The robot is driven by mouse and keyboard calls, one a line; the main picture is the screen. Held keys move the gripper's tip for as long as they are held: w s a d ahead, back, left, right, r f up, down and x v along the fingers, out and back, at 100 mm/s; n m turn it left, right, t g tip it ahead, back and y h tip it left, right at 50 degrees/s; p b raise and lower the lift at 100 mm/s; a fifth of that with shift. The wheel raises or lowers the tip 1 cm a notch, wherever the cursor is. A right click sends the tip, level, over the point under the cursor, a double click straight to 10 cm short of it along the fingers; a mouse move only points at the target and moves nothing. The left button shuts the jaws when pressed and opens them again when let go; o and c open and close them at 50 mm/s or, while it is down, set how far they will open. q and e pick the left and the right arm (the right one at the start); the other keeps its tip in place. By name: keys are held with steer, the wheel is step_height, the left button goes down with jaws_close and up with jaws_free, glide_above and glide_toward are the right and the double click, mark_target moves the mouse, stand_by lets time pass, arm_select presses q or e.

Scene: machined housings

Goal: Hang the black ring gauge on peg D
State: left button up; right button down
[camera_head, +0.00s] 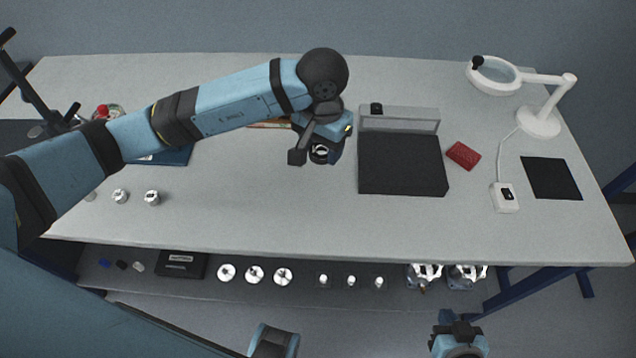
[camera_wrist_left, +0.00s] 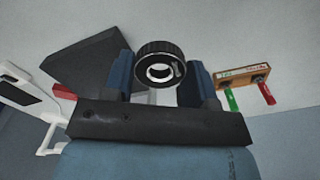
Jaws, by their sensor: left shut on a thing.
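The black ring gauge (camera_wrist_left: 159,50) is gripped between the two fingers of my left gripper (camera_wrist_left: 162,78), its round hole facing the left wrist camera. In the head view my left gripper (camera_head: 319,153) holds the ring gauge (camera_head: 320,158) above the table, left of the dark mat. A wooden board (camera_wrist_left: 244,77) with green and red handled pieces hanging from it shows in the left wrist view. In the head view my arm mostly hides it. I cannot make out peg D. My right gripper (camera_head: 458,334) is at the bottom edge, its fingers unclear.
A red pad (camera_head: 463,155), a white magnifier lamp (camera_head: 540,120) and a black square (camera_head: 551,178) lie right. The table's front middle is clear.

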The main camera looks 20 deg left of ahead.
mark_target(321, 192)
arm_select(q)
step_height(321, 192, down, 13)
steer(key=shift+f+p, duration=0.1)
steer(key=shift+p, duration=0.3)
steer(key=shift+f, duration=0.15)
steer(key=o, duration=1.1)
steer(key=shift+c, duration=0.2)
